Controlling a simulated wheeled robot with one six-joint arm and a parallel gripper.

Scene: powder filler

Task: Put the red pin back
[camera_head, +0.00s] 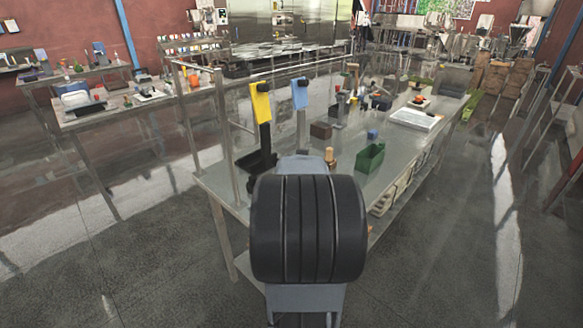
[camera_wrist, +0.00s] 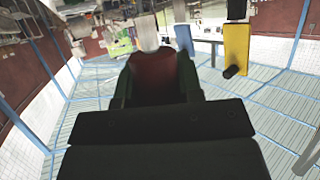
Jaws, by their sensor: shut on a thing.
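In the wrist view my gripper (camera_wrist: 155,82) is shut, with dark fingers on either side of a dark red piece. This piece, which I take for the red pin (camera_wrist: 152,66), sits between the fingers; its full shape is hidden. It is held clear in the air, with no contact with anything else visible. In the head view my own dark arm link fills the middle front and hides the gripper and the pin. I cannot make out an empty place for the pin in either view.
A long metal table (camera_head: 290,150) stands ahead. On it are a yellow tag (camera_head: 261,103) and a blue tag (camera_head: 300,94) on stands, a green bin (camera_head: 370,157), a dark box (camera_head: 321,131) and a white tray (camera_head: 416,118). Open floor (camera_head: 470,240) lies right.

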